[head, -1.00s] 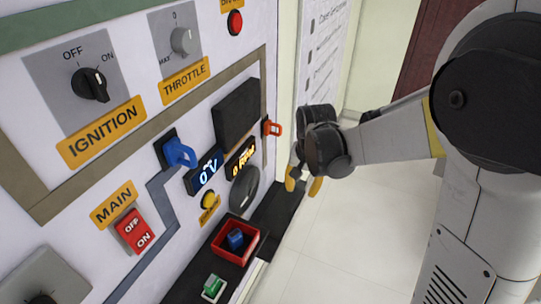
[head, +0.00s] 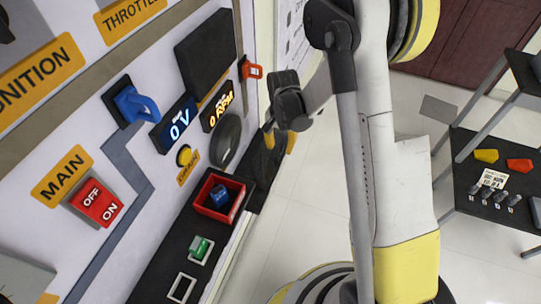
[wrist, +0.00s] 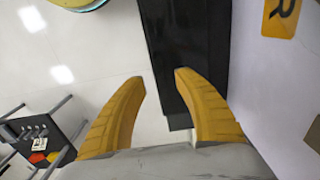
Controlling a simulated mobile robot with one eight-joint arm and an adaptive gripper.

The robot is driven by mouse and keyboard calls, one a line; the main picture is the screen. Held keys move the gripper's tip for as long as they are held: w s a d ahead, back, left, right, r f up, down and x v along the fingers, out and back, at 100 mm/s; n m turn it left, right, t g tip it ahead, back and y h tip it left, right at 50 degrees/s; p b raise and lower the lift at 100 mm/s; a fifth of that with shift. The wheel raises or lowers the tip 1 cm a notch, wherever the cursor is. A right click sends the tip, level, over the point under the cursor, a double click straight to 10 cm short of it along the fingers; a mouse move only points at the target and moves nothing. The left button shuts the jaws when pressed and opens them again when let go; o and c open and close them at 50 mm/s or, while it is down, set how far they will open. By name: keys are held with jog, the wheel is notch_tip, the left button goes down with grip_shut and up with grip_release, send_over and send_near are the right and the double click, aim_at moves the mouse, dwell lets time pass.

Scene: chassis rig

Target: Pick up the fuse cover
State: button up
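No part is clearly marked as the fuse cover. A dark, flat-sided shape (head: 262,165) at the far end of the black ledge may be it, but it blends with the ledge. My gripper (head: 279,142) hangs above that far end, its yellow fingers pointing down. In the wrist view my gripper (wrist: 160,80) has its fingers wide apart with nothing between them. Black surfaces of the ledge (wrist: 205,50) show beyond the right finger. A red open box (head: 236,211) on the ledge holds a blue fuse (head: 219,196). A green fuse (head: 199,248) sits nearer.
The control panel (head: 150,60) stands on the left, with a blue handle (head: 136,104), a red MAIN switch (head: 97,202) and an orange-red tab (head: 252,70) projecting. A black-shelved cart (head: 470,205) at right carries yellow and red pieces. Pale floor lies open between.

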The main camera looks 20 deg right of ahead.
aim_at(280, 151)
notch_tip(280, 151, down, 4)
jog(key=shift+w+d+r+b, duration=0.1)
jog(key=shift+w+b, duration=0.05)
jog(key=shift+b, duration=0.6)
jog(key=shift+r, duration=0.1)
grip_shut()
jog(key=shift+r, duration=0.1)
